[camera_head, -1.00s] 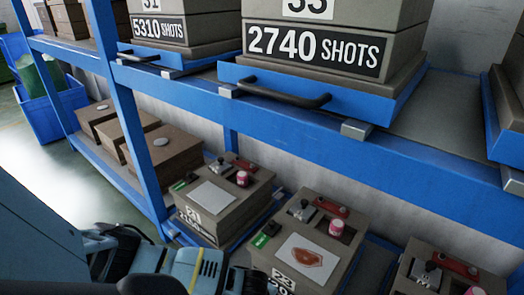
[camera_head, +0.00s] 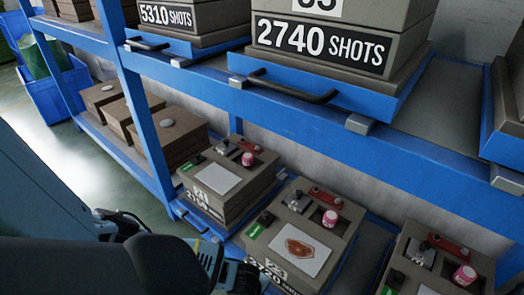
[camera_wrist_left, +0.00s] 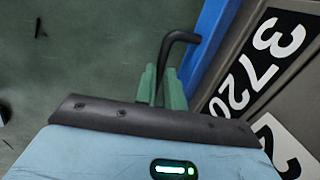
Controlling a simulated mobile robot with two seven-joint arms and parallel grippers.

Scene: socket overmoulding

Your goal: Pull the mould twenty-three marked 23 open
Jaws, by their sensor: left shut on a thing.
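Mould twenty-three (camera_head: 310,232) is a grey-brown block on the lower shelf, with a red-brown picture on its top and a 23 label (camera_head: 275,270) on its front. In the left wrist view its front plate (camera_wrist_left: 255,75) reads 3720, partly cut off. A black bar handle (camera_wrist_left: 180,37) sticks out at its blue base. My left gripper (camera_wrist_left: 160,85) has its green fingers shut on this handle. In the head view my left arm comes in at the bottom left and hides the handle and fingertips. My right gripper is not in view.
Mould 21 (camera_head: 225,182) stands close on the left, another similar mould (camera_head: 440,255) on the right. Above runs a blue shelf beam (camera_head: 420,150) with a handled tray under the 2740 SHOTS mould (camera_head: 320,50). A blue upright (camera_head: 147,125) stands at left. Open floor (camera_wrist_left: 70,70) lies before the shelf.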

